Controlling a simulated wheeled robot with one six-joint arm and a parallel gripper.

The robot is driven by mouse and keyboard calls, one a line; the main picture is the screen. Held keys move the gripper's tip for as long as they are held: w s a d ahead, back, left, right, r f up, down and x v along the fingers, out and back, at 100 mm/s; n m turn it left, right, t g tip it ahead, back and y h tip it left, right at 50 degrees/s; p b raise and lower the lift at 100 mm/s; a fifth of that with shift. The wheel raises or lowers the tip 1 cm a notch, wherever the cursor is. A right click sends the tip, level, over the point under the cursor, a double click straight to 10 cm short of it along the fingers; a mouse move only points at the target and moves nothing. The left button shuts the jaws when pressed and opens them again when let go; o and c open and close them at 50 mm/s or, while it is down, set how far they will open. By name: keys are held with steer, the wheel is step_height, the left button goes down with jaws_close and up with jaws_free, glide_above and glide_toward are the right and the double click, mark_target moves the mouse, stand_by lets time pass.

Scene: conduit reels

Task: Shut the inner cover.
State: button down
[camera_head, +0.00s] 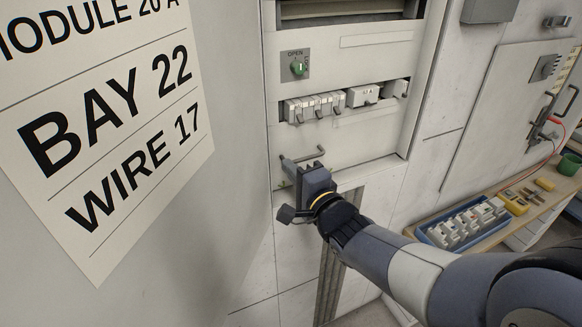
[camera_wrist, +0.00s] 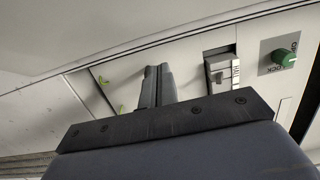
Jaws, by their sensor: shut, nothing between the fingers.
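The inner cover (camera_head: 350,140) is a pale grey panel inside the cabinet, with a slot showing several breakers (camera_head: 315,107). A green knob (camera_head: 298,67) with an OPEN label sits at its upper left; the knob also shows in the wrist view (camera_wrist: 283,58). A thin dark handle (camera_head: 310,155) is near the cover's lower left. My gripper (camera_head: 289,163) is at the lower left edge, close to the handle; its fingers (camera_wrist: 155,85) are shut and empty. I cannot tell whether they touch the cover or how far it stands ajar.
A large grey panel with a BAY 22 sign (camera_head: 110,120) fills the left. At the right, a bench (camera_head: 490,220) holds a blue tray (camera_head: 425,236) of parts and yellow boxes (camera_head: 515,203). Another grey cabinet door (camera_head: 505,110) is at the upper right. Green-yellow wire bits (camera_wrist: 103,80) show near my fingers.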

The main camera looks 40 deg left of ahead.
steer(key=s+v, duration=0.1)
steer(key=v, duration=0.7)
steer(key=shift+f+b, duration=0.2)
steer(key=shift+b, duration=0.2)
steer(key=shift+a, duration=0.1)
